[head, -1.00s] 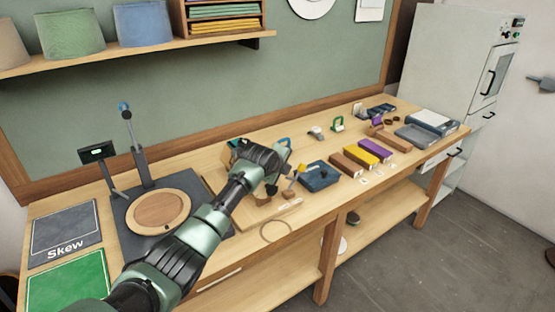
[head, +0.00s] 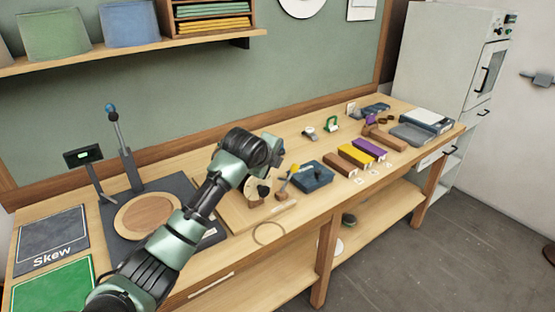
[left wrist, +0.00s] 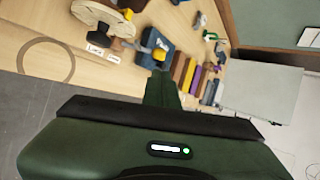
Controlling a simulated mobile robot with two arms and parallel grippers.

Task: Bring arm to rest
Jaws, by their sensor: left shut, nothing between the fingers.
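My left arm, green and black, comes in from the lower left of the head view and reaches over the workbench (head: 289,233). My left gripper (head: 277,155) is at its far end, above the bench and mostly hidden behind the wrist. In the left wrist view its shut fingers (left wrist: 162,90) show as one dark green block in front of the camera, with nothing held. My right arm and gripper are in neither view.
Below the left wrist lie a wooden board (head: 236,213) with small parts and a thin ring (head: 269,233). A blue tray (head: 312,177) and brown, yellow and purple blocks (head: 362,153) stand to the right. A round wooden disc (head: 148,215) and a lever stand (head: 128,155) are on the left.

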